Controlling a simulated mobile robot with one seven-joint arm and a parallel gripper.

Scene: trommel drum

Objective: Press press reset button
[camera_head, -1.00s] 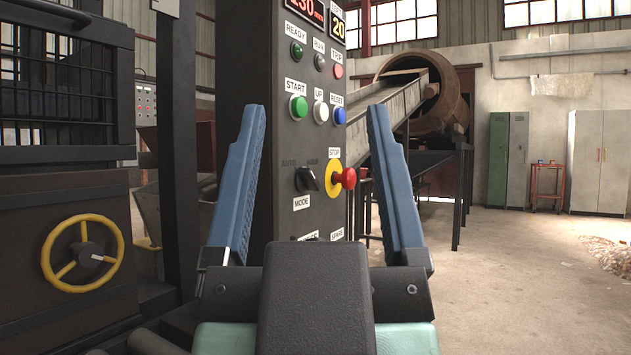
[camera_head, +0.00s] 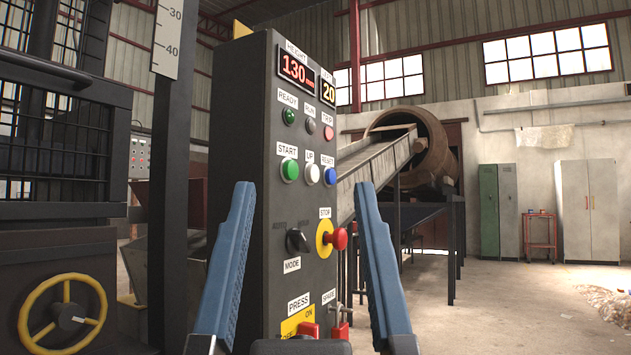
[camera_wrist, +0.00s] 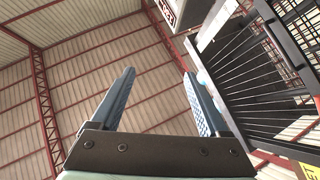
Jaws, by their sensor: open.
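The control panel (camera_head: 262,235) is a dark upright box with labelled buttons on its face. The RESET button (camera_head: 330,176) is blue, at the right of the row with the green START button (camera_head: 289,170) and the white UP button (camera_head: 312,174). My gripper (camera_head: 304,188) is open and empty in the head view, its blue fingers on either side of the panel face in the picture. The fingertips appear near the height of that button row; their distance from the panel cannot be told. In the wrist view my gripper (camera_wrist: 158,78) points toward the roof.
A red STOP knob (camera_head: 339,239) sticks out below the buttons, beside a black MODE switch (camera_head: 298,240). A yellow handwheel (camera_head: 64,316) is at the left. A conveyor and drum (camera_head: 432,145) stand behind.

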